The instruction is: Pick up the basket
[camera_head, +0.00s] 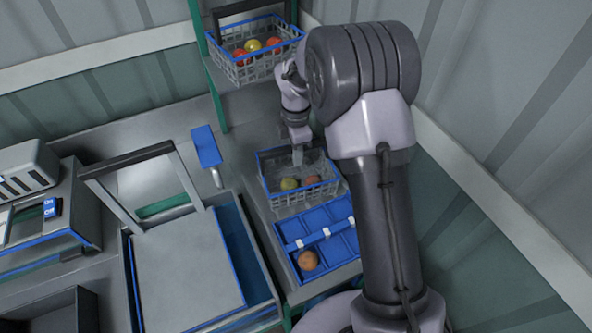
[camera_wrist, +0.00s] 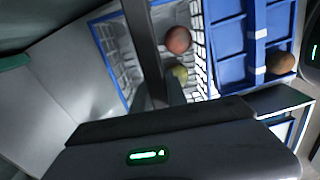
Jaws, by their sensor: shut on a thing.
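A grey wire basket (camera_head: 305,197) with a blue rim stands on the bench in the middle of the head view. A green fruit (camera_head: 289,184) and an orange-red fruit (camera_head: 313,180) lie inside it. In the wrist view the basket (camera_wrist: 107,45) shows below a dark handle bar (camera_wrist: 144,35) that crosses it. My gripper (camera_head: 297,156) points down over the basket. In the wrist view, my gripper's fingers (camera_wrist: 160,97) are shut on the basket's handle. The exact grip is partly hidden by the gripper body.
A blue divided tray (camera_head: 318,236) with one orange fruit (camera_head: 308,260) lies right beside the basket. A second basket (camera_head: 250,68) with fruits stands on a raised shelf behind. A grey machine with a lid (camera_head: 188,270) stands to the left.

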